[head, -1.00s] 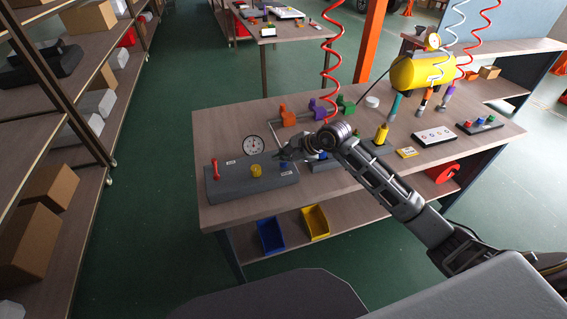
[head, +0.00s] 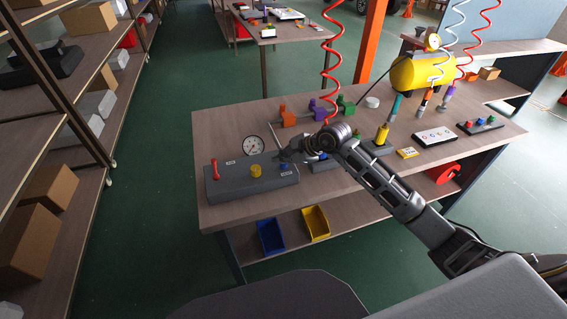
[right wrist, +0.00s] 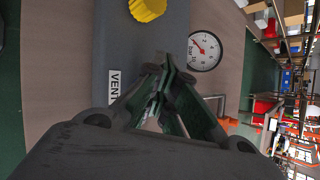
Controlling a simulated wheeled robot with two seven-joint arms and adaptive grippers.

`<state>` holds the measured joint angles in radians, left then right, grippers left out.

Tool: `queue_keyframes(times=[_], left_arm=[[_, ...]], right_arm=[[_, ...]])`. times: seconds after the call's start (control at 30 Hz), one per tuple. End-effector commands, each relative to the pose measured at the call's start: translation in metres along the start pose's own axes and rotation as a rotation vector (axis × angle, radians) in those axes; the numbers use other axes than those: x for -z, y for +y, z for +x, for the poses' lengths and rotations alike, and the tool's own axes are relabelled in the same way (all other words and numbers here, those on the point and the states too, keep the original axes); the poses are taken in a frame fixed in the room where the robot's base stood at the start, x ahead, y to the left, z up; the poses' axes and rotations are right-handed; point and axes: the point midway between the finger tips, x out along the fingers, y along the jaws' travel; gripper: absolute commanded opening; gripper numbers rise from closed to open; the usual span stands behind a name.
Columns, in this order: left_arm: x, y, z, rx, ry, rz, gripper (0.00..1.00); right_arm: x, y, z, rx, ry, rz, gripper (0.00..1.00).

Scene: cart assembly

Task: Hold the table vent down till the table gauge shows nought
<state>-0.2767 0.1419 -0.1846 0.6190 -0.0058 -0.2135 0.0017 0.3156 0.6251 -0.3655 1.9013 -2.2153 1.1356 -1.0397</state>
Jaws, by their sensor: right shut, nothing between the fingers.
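A grey panel (head: 225,187) lies on the front left of the table, with a red lever (head: 214,169), a yellow knob (head: 256,171) and a blue button (head: 284,166). The yellow knob also shows in the right wrist view (right wrist: 148,8), near the VENT label (right wrist: 114,87). The round white gauge (head: 253,145) stands behind the panel; its red needle shows in the right wrist view (right wrist: 205,50), but I cannot read its value surely. My right gripper (right wrist: 157,74) is shut and empty over the panel's right end, close to the blue button. The fingers hide the button in the wrist view; contact is unclear. My left gripper is out of view.
A yellow tank (head: 422,73) stands at the back right. Orange, purple and green fittings (head: 318,108) sit behind my right arm. A red coiled hose (head: 330,65) hangs over the table. Blue and yellow bins (head: 271,235) are on the lower shelf.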

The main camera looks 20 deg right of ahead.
Motion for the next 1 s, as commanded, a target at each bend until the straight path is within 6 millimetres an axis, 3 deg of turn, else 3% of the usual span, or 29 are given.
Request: queue_keyframes(times=[1.0], left_arm=[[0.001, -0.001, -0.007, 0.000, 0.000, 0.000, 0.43]], right_arm=[[-0.009, -0.009, -0.013, -0.001, 0.001, 0.000, 0.00]])
